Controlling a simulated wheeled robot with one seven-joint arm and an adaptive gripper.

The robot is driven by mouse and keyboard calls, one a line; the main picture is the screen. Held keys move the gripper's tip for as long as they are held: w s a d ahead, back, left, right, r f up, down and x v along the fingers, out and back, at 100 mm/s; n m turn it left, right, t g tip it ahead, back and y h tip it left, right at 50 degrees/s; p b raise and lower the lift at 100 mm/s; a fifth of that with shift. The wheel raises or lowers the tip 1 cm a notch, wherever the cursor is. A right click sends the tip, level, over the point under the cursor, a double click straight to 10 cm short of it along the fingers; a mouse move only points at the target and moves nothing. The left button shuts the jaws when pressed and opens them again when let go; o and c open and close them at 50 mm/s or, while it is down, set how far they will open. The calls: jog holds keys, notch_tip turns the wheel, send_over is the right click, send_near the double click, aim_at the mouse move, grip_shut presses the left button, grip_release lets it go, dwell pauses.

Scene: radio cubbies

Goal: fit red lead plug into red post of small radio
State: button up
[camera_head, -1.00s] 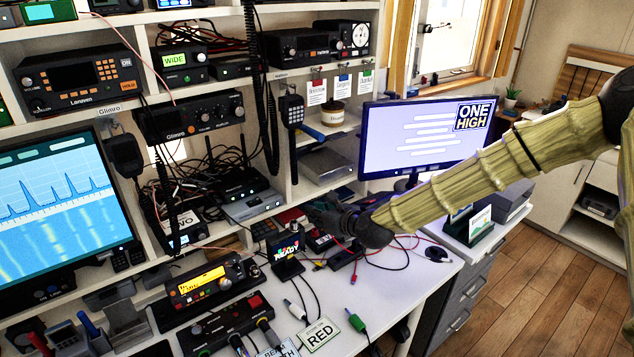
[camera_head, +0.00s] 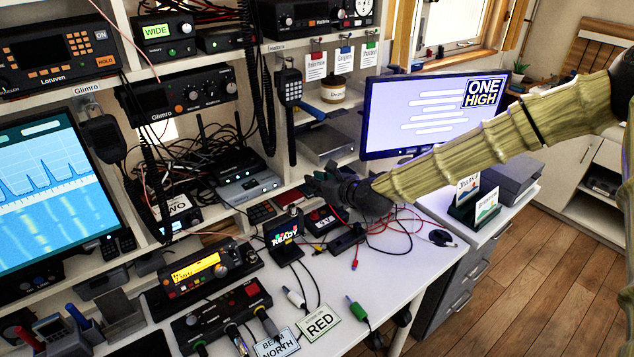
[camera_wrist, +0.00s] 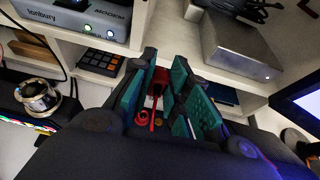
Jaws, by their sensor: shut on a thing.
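My gripper (camera_head: 325,188) is over the back of the desk, below the shelf and left of the monitor. In the wrist view its teal-padded fingers (camera_wrist: 160,95) close around a slim red piece (camera_wrist: 154,92), which looks like the red lead plug. Its tip is largely hidden between the fingers. A red ring (camera_wrist: 141,118) and a small yellowish ring show just below it. A small dark box with a red top (camera_head: 322,218) lies under the gripper in the head view; I cannot tell whether it is the small radio. Another red plug end (camera_head: 355,265) lies on the desk.
A small READY display (camera_head: 284,232) stands left of the gripper. Red and black leads loop on the desk at right. The monitor (camera_head: 425,120) is close on the right. A silver box (camera_wrist: 238,48) sits on the shelf above. Bare desk lies in front (camera_head: 385,285).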

jog(key=shift+f+b, duration=1.55)
jog(key=shift+f, duration=1.05)
jog(key=shift+b, duration=0.45)
jog(key=shift+f+b, duration=1.25)
jog(key=shift+f, duration=0.25)
dwell(0.4)
jog(key=o, duration=0.9)
jog(key=shift+r, duration=0.1)
jog(key=shift+v, duration=6.05)
